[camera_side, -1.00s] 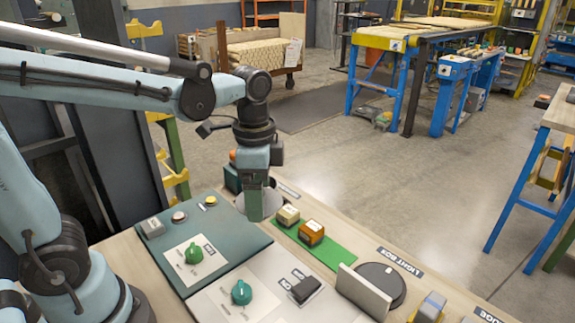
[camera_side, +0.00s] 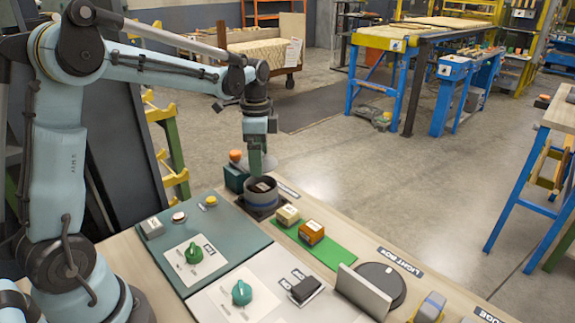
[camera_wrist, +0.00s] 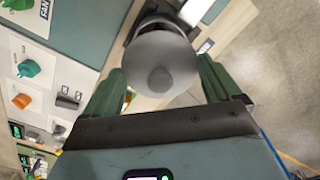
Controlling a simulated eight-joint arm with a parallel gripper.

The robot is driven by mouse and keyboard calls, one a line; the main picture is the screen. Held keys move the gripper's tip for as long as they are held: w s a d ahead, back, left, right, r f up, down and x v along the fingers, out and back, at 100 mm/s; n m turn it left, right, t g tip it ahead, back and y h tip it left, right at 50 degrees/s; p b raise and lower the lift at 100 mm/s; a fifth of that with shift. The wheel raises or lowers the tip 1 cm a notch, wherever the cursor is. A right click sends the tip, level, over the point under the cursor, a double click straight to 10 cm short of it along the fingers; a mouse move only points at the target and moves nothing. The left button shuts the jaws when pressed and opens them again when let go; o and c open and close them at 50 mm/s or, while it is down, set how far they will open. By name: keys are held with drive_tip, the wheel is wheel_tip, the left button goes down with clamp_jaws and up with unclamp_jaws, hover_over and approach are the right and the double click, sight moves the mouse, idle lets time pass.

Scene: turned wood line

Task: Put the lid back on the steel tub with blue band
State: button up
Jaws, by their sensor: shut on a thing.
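My gripper (camera_side: 257,163) is shut on the lid (camera_side: 270,163), a pale grey steel disc, and holds it up above the tub. In the wrist view the round lid (camera_wrist: 150,50) with its darker knob sits between the green fingers of my gripper (camera_wrist: 162,88). The steel tub (camera_side: 262,200) stands open below, at the far end of the bench. Its dark round mouth shows in the side view, with something brownish inside. In the wrist view the lid hides most of the tub. I cannot make out the blue band clearly.
A dark teal box (camera_side: 235,180) stands close to the left of the tub. A cream block (camera_side: 288,215) and an orange-brown block (camera_side: 311,232) stand on a green strip (camera_side: 335,254) to its right. A panel with green knobs (camera_side: 194,251) lies nearer.

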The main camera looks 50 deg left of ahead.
drive_tip(key=shift+f, duration=2.35)
drive_tip(key=shift+f, duration=0.15)
idle(0.3)
drive_tip(key=o, duration=0.7)
drive_tip(key=shift+r, duration=3.5)
clamp_jaws()
